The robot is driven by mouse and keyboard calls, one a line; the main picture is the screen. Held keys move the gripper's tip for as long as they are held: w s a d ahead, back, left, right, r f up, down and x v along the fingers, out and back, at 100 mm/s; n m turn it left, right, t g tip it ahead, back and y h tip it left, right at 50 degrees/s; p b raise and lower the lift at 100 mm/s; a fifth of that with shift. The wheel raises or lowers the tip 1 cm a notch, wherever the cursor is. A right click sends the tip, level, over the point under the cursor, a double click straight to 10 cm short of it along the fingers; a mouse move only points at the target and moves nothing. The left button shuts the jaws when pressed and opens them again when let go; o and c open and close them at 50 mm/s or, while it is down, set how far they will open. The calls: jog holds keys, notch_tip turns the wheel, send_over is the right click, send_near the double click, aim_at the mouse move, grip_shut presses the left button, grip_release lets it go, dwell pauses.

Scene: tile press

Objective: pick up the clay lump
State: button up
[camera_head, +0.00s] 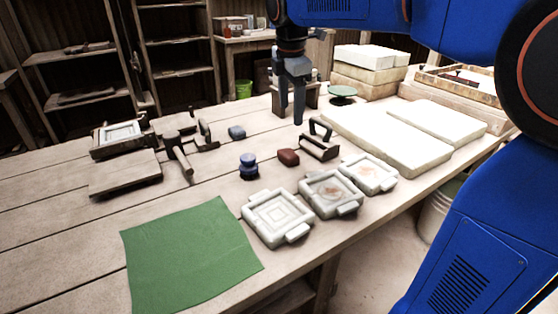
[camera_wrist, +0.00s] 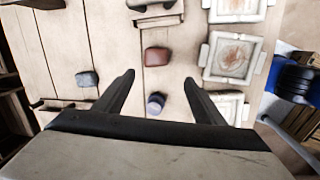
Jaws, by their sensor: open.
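A reddish-brown lump (camera_head: 288,157), which looks like the clay lump, lies on the wooden table near the middle. In the wrist view the lump (camera_wrist: 157,56) shows just beyond the fingertips, roughly centred between them. My gripper (camera_head: 291,117) is open and empty, pointing down above the table, behind the lump in the head view. Its two fingers (camera_wrist: 159,79) stand wide apart in the wrist view. Nothing hides the lump in either view.
A blue-grey lump (camera_head: 237,132) and a small dark blue round object (camera_head: 248,166) lie nearby. A dark handled tool (camera_head: 320,141) stands right of the lump. Several tile moulds (camera_head: 331,193) line the front edge. White slabs (camera_head: 405,135) lie right; a green cloth (camera_head: 190,255) lies front left.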

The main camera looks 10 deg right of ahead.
send_over(289, 158)
jog(key=s, duration=0.1)
jog(key=f, duration=1.1)
jog(key=shift+s+a+f, duration=0.2)
jog(key=shift+a+f, duration=0.15)
jog(key=shift+w+d+f, duration=0.1)
jog(key=shift+w+f, duration=0.1)
jog(key=shift+f, duration=0.7)
jog(key=shift+w+d+f, duration=0.1)
jog(key=shift+w+f, duration=0.1)
jog(key=shift+f, duration=0.65)
jog(key=shift+w+d+f, duration=0.1)
jog(key=shift+w+f, duration=0.1)
jog(key=shift+f, duration=0.7)
jog(key=shift+c, duration=0.6)
jog(key=shift+a, duration=0.1)
jog(key=c, duration=0.9)
